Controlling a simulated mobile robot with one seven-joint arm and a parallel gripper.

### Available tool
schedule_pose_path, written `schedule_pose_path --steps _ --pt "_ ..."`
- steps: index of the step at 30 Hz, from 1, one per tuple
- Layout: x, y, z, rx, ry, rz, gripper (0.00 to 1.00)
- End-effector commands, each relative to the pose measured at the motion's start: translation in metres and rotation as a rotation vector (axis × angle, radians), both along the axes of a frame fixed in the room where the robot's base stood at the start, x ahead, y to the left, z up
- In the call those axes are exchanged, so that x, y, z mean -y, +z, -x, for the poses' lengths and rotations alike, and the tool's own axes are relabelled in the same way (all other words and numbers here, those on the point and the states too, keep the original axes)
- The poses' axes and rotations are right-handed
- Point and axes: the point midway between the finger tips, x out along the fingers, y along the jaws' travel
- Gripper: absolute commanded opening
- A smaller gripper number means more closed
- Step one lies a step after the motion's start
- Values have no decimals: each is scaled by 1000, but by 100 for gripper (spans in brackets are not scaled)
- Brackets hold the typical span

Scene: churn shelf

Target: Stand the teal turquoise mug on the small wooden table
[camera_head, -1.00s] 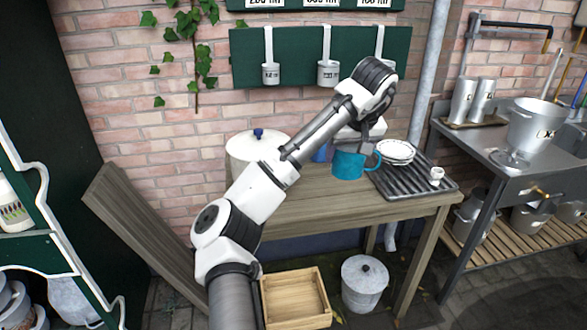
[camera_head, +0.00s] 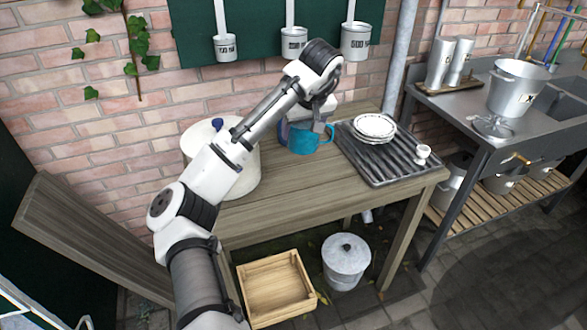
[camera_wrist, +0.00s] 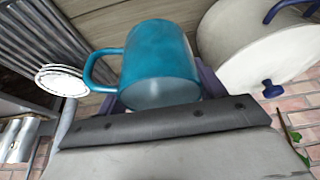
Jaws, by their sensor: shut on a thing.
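The teal turquoise mug (camera_head: 303,140) is at my gripper (camera_head: 318,124), over the back middle of the small wooden table (camera_head: 290,178). My gripper is shut on the mug. In the wrist view the mug (camera_wrist: 160,62) sits against the gripper, with its handle on the left and its fingers mostly hidden behind it. Whether the mug's base touches the table top or hangs a little above it, I cannot tell.
A ridged drain tray (camera_head: 392,158) with stacked white plates (camera_head: 374,127) and a small white cup (camera_head: 423,153) lies right of the mug. A large pale lidded vessel (camera_head: 240,170) stands left, partly behind my arm. The table's front middle is clear.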

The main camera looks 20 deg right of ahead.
Motion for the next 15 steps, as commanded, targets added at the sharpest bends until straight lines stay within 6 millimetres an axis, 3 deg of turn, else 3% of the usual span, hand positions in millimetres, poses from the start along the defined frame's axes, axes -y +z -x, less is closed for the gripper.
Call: schedule_pose_path --steps 9,15 --pt "-1 -78 0 1 1 -1 27" --pt "0 -102 0 2 1 1 27"
